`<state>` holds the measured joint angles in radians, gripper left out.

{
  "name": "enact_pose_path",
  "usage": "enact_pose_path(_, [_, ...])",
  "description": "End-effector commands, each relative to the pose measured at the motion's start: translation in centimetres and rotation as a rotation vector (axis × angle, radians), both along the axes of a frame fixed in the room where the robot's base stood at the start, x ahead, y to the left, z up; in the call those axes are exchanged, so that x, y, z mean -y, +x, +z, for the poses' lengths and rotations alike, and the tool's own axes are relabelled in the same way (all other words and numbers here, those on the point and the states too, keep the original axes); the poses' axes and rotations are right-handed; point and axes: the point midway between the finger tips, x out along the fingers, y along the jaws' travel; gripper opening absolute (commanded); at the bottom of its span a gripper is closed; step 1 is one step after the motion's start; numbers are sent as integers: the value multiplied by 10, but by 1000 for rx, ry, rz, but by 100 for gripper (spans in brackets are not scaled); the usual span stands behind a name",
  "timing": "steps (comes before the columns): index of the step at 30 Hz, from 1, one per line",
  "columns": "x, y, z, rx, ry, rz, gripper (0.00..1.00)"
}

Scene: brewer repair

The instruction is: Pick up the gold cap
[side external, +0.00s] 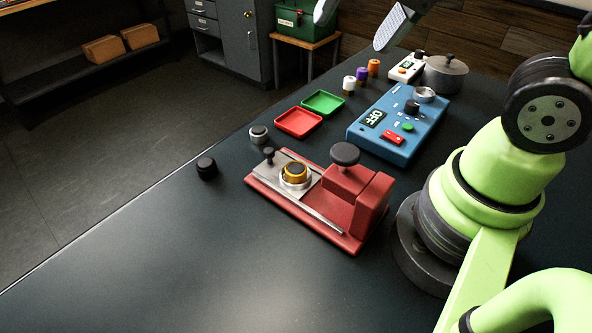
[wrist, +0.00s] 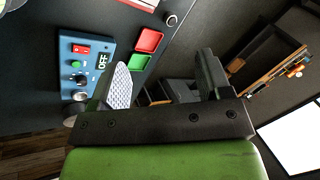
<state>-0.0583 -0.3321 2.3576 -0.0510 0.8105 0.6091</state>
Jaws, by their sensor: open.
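The gold cap (side external: 295,171) is a gold ring with a dark centre. It sits on a silver round seat on the grey plate of the red fixture (side external: 340,238), in the middle of the side external view. I cannot make the cap out in the wrist view. My gripper (side external: 358,18) is at the top of the side external view, high and far from the cap, beyond the blue box. Its two fingers are wide apart with nothing between them, as the wrist view (wrist: 163,80) also shows.
A black knob (side external: 207,169) and a silver-rimmed cap (side external: 259,134) stand left of the fixture. Behind are a red tray (side external: 298,123), a green tray (side external: 323,103), a blue box (side external: 390,139) reading OFF, several small bottles and a lidded pot (side external: 445,75). The front table is clear.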

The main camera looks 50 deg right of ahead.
Motion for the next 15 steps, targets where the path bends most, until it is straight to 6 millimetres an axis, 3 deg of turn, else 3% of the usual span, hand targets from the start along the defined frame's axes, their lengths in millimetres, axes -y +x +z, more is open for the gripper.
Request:
enact_pose_path(6, [-9, 47, -58, -249, 88, -432, 71])
enact_pose_path(12, [-17, 69, -118, -393, 101, -792, 71])
enact_pose_path(15, [-20, 73, -139, -427, 95, -909, 71])
